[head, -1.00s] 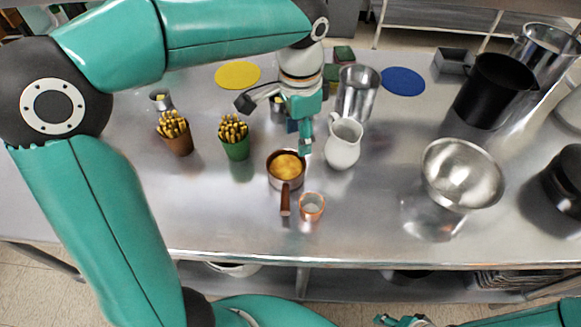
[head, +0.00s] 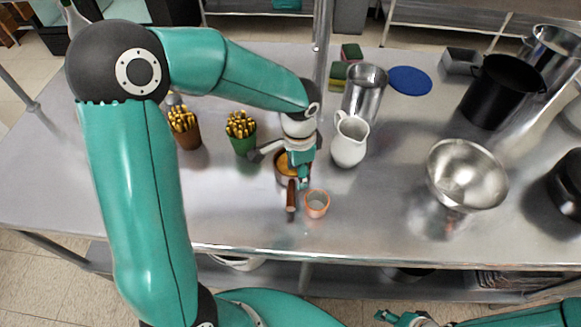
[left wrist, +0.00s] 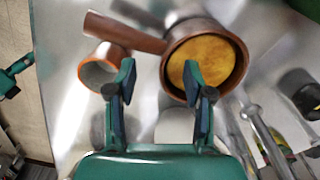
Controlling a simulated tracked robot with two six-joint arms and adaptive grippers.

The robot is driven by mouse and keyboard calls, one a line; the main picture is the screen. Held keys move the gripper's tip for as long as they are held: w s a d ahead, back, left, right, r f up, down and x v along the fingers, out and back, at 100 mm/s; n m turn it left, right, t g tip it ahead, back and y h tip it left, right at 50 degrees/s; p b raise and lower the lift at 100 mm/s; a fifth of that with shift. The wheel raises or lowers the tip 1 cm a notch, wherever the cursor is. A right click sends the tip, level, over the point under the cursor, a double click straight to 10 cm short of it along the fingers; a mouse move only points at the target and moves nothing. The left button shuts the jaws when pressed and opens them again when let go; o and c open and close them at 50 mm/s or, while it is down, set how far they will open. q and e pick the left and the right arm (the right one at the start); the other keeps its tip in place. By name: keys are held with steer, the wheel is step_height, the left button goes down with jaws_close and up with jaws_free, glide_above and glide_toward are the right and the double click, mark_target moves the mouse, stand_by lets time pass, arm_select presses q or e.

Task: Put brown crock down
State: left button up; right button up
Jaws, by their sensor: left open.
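The brown crock (head: 188,138), holding several gold-coloured cutlery handles, stands upright on the steel table at the left, just beyond my left arm. My left gripper (head: 303,180) is open and well to the right of the crock, above the copper saucepan. In the left wrist view, its two fingers (left wrist: 160,78) stand apart with nothing between them, by the saucepan (left wrist: 172,62) and the small copper cup (left wrist: 82,72). The crock cannot be clearly made out in the left wrist view. Part of my right gripper (head: 392,318) shows at the bottom edge; its jaws are unclear.
A green crock (head: 243,145) of cutlery stands right of the brown one. A white pitcher (head: 349,148), steel container (head: 353,104), steel bowl (head: 468,180) and black pot (head: 492,95) stand to the right. A blue round mat (head: 411,80) lies behind. The front left tabletop is clear.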

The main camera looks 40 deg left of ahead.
arm_select(q)
steer(key=shift+f, duration=0.75)
steer(key=shift+s+d, duration=0.1)
jaws_close()
